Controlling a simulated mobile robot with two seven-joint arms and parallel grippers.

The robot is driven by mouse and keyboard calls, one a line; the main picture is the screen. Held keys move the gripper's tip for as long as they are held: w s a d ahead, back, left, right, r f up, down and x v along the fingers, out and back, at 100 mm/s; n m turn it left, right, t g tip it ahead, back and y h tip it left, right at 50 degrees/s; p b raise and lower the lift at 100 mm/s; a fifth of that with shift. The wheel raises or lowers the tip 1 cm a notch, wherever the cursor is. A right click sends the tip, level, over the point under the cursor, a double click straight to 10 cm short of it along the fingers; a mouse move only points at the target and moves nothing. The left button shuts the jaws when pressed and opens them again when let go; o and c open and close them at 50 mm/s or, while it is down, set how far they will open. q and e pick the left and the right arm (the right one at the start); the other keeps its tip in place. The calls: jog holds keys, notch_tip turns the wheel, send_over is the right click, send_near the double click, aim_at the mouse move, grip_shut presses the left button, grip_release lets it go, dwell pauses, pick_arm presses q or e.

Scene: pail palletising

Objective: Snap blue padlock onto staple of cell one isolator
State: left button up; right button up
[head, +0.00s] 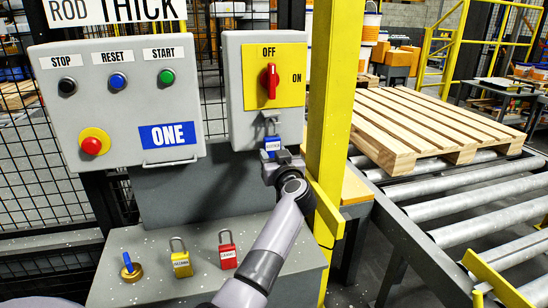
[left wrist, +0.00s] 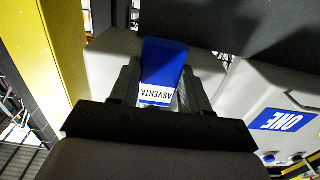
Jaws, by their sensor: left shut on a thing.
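The blue padlock (head: 272,145) is directly under the staple (head: 271,118) of the cell one isolator (head: 236,85). My left gripper (head: 274,157) is shut on the padlock body from below. In the left wrist view the padlock (left wrist: 165,60) sits between the fingers (left wrist: 158,88), its white label reading ASVENTA. The shackle is too small to make out, so I cannot tell whether it is through the staple or only near it. The isolator's red handle (head: 271,80) stands upright, towards OFF. My right gripper is not in view.
A yellow post (head: 337,100) stands close right of the isolator and my wrist. The control box marked ONE (head: 120,105) is to the left. A yellow padlock (head: 181,262), a red padlock (head: 228,255) and a brass piece with a blue handle (head: 131,268) are on the grey shelf (head: 200,288).

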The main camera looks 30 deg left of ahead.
pick_arm(q)
jog(key=shift+r, duration=0.8)
jog(key=shift+f, duration=0.7)
jog(key=o, duration=1.3)
jog(key=shift+f, duration=0.1)
jog(key=shift+d, duration=0.15)
